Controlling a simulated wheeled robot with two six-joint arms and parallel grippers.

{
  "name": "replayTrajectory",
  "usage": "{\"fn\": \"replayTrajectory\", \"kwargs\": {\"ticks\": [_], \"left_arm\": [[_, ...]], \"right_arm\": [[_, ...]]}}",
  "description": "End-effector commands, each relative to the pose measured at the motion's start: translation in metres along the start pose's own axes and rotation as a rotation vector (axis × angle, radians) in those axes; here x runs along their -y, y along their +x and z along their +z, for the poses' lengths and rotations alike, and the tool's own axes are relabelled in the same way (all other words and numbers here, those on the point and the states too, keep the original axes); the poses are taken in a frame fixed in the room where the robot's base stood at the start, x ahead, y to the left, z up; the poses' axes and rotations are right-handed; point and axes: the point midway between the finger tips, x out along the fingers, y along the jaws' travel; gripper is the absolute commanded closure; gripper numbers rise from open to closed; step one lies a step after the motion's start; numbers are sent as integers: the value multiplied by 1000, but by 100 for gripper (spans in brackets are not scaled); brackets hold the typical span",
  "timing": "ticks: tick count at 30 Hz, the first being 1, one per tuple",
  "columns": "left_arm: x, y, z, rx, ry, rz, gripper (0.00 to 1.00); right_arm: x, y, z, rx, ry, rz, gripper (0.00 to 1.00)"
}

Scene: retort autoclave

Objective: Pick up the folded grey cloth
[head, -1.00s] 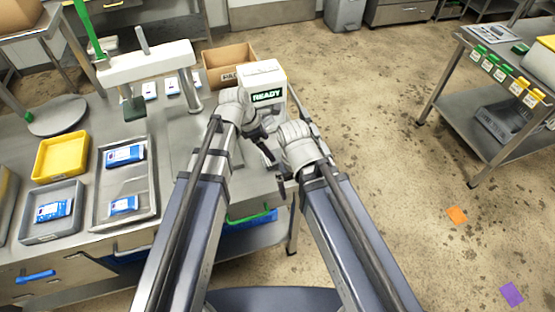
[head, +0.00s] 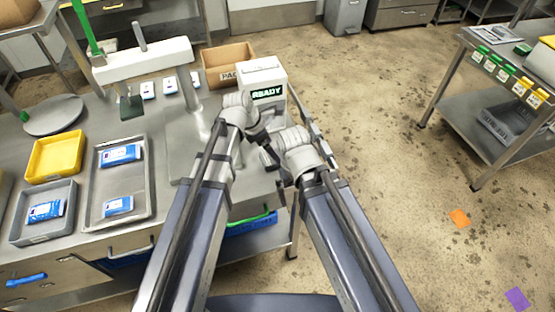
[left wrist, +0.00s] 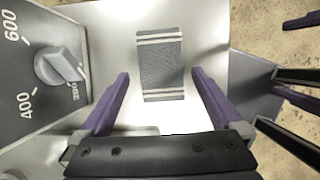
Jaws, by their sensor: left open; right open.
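The folded grey cloth (left wrist: 162,64) shows in the left wrist view, lying flat on a pale metal surface, with white stripes near both ends. My left gripper (left wrist: 160,76) is open, its two purple fingers on either side of the cloth in that view and apart from it. Height above the cloth is hard to tell. In the head view the cloth is hidden behind my arms. My left gripper there (head: 268,151) is mostly hidden near the white READY machine. My right gripper (head: 284,190) hangs open and empty by the table's right edge.
A dial panel (left wrist: 45,70) is left of the cloth. The READY machine (head: 264,82) and a cardboard box (head: 228,67) stand behind my arms. Yellow (head: 54,157) and grey (head: 70,190) trays are at left. The floor at right is mostly clear.

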Motion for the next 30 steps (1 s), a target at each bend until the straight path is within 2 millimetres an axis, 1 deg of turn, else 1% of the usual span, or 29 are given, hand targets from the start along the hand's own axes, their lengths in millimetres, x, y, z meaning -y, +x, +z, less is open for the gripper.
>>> {"fn": "replayTrajectory", "kwargs": {"ticks": [1,6,8,11,17,20,30], "left_arm": [[0,11,-2,0,1,0,0],[1,34,-4,0,2,0,0],[1,40,-3,0,3,0,0],[1,44,-2,0,2,0,0],[2,42,-1,0,1,0,0],[2,42,-2,0,1,0,9],[2,42,-2,0,1,0,47]], "right_arm": [[1,11,-1,0,0,0,0],[3,33,-2,0,0,0,0],[4,38,-2,0,0,0,0],[4,41,-2,0,0,0,0],[4,39,-2,0,0,0,0],[4,39,-2,0,0,0,0],[4,39,-2,0,0,0,0]]}}
